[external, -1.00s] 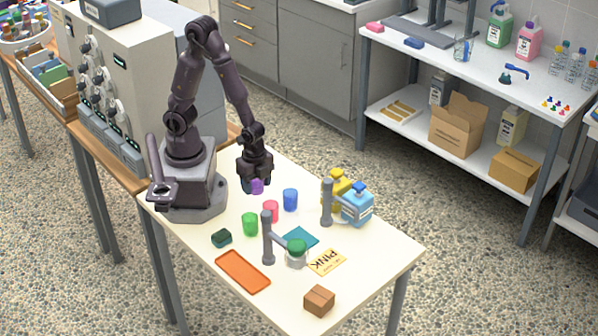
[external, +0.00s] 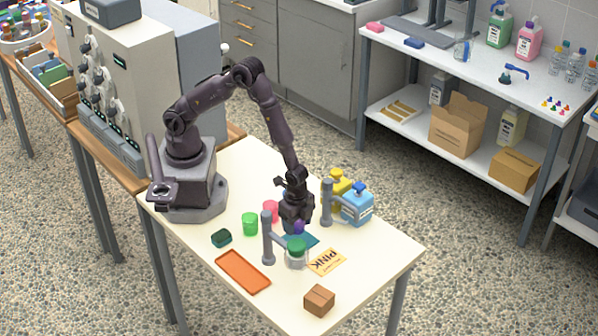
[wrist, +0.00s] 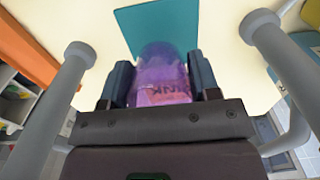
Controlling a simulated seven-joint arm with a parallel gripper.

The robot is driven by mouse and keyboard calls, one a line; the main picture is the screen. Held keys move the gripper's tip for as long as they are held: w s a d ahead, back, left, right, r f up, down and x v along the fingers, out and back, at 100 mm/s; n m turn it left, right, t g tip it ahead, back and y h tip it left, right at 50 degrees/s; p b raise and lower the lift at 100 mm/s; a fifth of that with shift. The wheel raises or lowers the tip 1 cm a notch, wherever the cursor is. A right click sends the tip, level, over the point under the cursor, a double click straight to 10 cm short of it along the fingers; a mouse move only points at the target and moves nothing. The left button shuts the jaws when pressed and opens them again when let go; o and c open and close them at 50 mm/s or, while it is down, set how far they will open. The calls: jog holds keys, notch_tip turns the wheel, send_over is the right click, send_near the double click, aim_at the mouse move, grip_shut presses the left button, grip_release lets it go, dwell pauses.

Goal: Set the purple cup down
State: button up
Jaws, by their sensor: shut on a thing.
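My gripper (external: 298,222) is shut on the purple cup (external: 299,228), with a finger on each side of it in the wrist view (wrist: 160,75). The cup is see-through. It is over or just short of the flat teal square (external: 303,243), which also shows beyond the cup in the wrist view (wrist: 155,22). I cannot tell how high the cup is above the table. A green cup (external: 250,224) and a pink cup (external: 270,210) stand to the left of my gripper. The blue cup is hidden behind my gripper.
Two grey posts with side arms (external: 267,240) (external: 327,205) flank my gripper closely.

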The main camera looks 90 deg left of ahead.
aim_at(298, 233)
jog(key=shift+w+d+f, duration=0.1)
jog(key=shift+w+f, duration=0.1)
jog(key=shift+f, duration=1.6)
jog(key=shift+f, duration=0.15)
jog(key=o, duration=1)
jog(key=shift+c, duration=0.2)
